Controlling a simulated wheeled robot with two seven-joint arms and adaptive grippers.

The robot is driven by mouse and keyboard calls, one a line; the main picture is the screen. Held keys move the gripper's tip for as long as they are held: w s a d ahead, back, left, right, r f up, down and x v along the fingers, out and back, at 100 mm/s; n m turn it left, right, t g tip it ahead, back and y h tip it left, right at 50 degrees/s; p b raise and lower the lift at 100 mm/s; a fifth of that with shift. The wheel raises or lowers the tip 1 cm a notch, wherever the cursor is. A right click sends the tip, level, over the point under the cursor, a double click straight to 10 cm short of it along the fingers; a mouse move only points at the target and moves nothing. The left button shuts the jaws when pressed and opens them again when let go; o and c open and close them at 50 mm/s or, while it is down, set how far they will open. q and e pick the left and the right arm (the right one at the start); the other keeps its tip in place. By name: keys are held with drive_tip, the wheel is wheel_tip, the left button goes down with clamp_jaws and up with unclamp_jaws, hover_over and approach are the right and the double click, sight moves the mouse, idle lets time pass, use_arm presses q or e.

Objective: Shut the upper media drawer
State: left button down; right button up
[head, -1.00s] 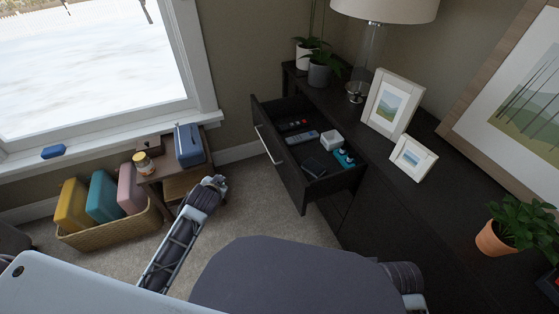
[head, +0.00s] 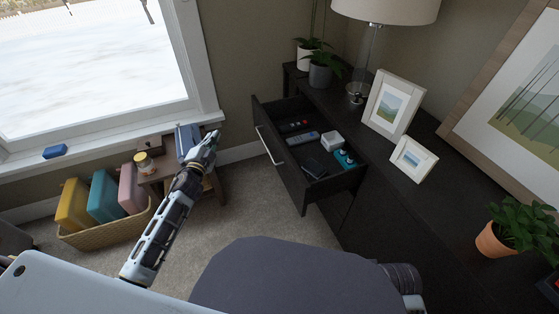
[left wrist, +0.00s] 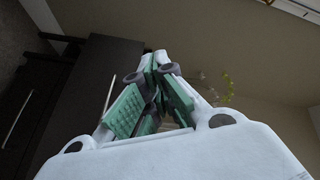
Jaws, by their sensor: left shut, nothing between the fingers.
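The upper media drawer (head: 290,177) is pulled out of the dark media cabinet (head: 372,213), with its bar handle (head: 269,145) on the front facing left. Inside lie a remote (head: 302,138), a white box (head: 332,139), a dark flat item and a teal item (head: 345,158). My left gripper (head: 213,139) is shut and empty, left of the drawer front and apart from it. In the left wrist view its green-padded fingers (left wrist: 152,95) are together, with dark drawer fronts (left wrist: 85,95) at the left. My right gripper is not seen.
A small wooden side table (head: 156,172) with a jar (head: 143,162) and a blue item stands behind my left arm. A basket (head: 107,229) of coloured folders is at left. Frames, lamp and plants stand on the cabinet top. Carpet before the drawer is clear.

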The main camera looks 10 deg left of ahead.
use_arm(q)
drive_tip(key=s+d+f+m+g+h, duration=0.2)
drive_tip(key=s+d+m+g+h, duration=0.2)
drive_tip(key=d+m+h, duration=0.3)
drive_tip(key=s+d+f+m+g+h, duration=0.2)
drive_tip(key=s+d+m+g+h, duration=0.2)
drive_tip(key=m+h, duration=0.5)
drive_tip(key=shift+s+d+f+m, duration=0.4)
drive_tip(key=shift+s+d+m, duration=0.3)
drive_tip(key=shift+d, duration=0.7)
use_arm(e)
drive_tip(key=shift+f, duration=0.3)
use_arm(q)
drive_tip(key=shift+w+d, duration=0.1)
drive_tip(key=shift+w, duration=0.1)
